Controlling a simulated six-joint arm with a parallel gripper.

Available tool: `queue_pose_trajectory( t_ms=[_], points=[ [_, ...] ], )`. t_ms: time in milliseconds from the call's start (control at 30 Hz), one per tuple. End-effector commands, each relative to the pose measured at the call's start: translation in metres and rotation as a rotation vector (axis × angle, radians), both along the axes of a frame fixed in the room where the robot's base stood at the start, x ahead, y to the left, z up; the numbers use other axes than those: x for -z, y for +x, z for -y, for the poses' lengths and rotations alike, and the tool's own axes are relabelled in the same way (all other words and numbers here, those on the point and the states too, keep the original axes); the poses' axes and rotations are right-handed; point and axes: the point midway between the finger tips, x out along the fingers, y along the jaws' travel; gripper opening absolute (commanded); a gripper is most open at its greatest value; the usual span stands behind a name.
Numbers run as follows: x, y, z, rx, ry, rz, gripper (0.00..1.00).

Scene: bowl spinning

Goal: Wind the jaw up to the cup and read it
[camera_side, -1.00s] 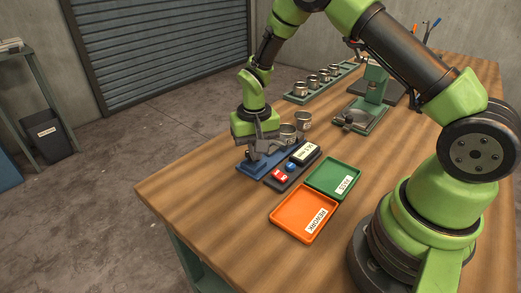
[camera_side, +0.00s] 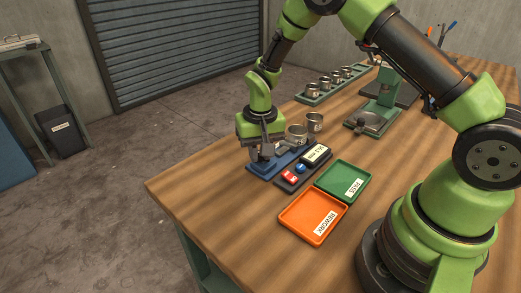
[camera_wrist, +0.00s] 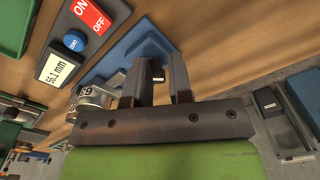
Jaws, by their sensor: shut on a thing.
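The blue measuring gauge (camera_side: 259,168) lies on the bench near its left edge. My gripper (camera_side: 266,154) is down over it, its fingers closed on a small dark part, probably the jaw's handle (camera_wrist: 157,76), which is mostly hidden between them. A metal cup (camera_side: 297,133) stands close to the right of my gripper; in the wrist view the cup (camera_wrist: 93,94) carries a number. Whether the jaw touches the cup cannot be seen. The readout (camera_wrist: 57,67) beside the gauge seems to show 56.1 mm; the side view shows the readout (camera_side: 316,154) too.
A second cup (camera_side: 314,122) stands just behind the first. Red ON/OFF (camera_side: 290,176) and blue zero (camera_side: 300,168) buttons sit by the readout. Green PASS (camera_side: 343,181) and orange REWORK (camera_side: 313,217) trays lie in front. A rack of several cups (camera_side: 302,98) and a green stand (camera_side: 373,122) are behind.

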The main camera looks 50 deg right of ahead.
Motion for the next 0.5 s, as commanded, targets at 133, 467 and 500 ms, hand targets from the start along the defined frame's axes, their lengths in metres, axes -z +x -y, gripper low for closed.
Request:
queue_pose_trajectory(
  t_ms=[133, 467, 500],
  points=[
    [-0.004, -0.008, -0.005, -0.007, 0.005, -0.032, 0.00],
    [-0.045, -0.007, -0.004, -0.002, 0.005, -0.027, 0.00],
    [-0.047, -0.007, -0.004, -0.002, 0.005, -0.027, 0.00]
  ],
)
